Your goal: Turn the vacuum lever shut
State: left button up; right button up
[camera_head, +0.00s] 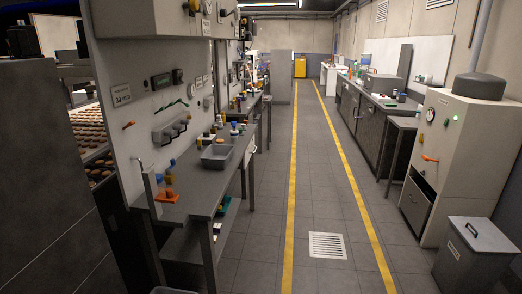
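Several lever-like handles show, and I cannot tell which one is the vacuum lever. A small orange lever (129,125) sits on the pale wall panel at the left. Neither of my grippers is in view.
A grey bench (200,185) with a grey tub (217,158) and small coloured items runs along the left panel. A lidded grey box (472,255) stands on the floor at the right. The tiled aisle (320,200) between yellow lines is clear, with a floor drain (327,245).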

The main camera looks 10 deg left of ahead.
aim_at(172, 161)
jog(key=i+u, duration=0.1)
jog(key=i, duration=0.4)
jog(key=i+l+u, duration=0.1)
jog(key=i, duration=0.35)
jog(key=i+l+u, duration=0.15)
jog(key=i, duration=0.35)
jog(key=i+l+u, duration=0.1)
jog(key=i, duration=0.35)
